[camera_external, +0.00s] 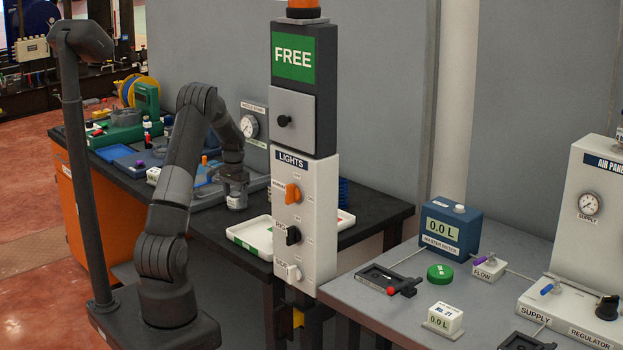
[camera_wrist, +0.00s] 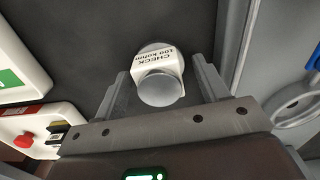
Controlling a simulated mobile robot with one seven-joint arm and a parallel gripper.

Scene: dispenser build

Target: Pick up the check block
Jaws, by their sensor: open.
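The check block (camera_wrist: 160,62) is a pale grey cylinder with a white label reading "CHECK 100 kohm". In the wrist view it lies between the two fingers of my gripper (camera_wrist: 161,72), with gaps showing on both sides. My gripper is open. In the external view my gripper (camera_external: 233,178) points down over the dark bench, and the block (camera_external: 236,202) shows just below it. I cannot tell from these views how far down the fingers reach around it.
A white tray (camera_external: 239,242) sits nearby on the dark bench (camera_external: 380,207); a white tray (camera_wrist: 14,45) also shows at the wrist view's left. The LIGHTS post (camera_external: 305,222) stands in front.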

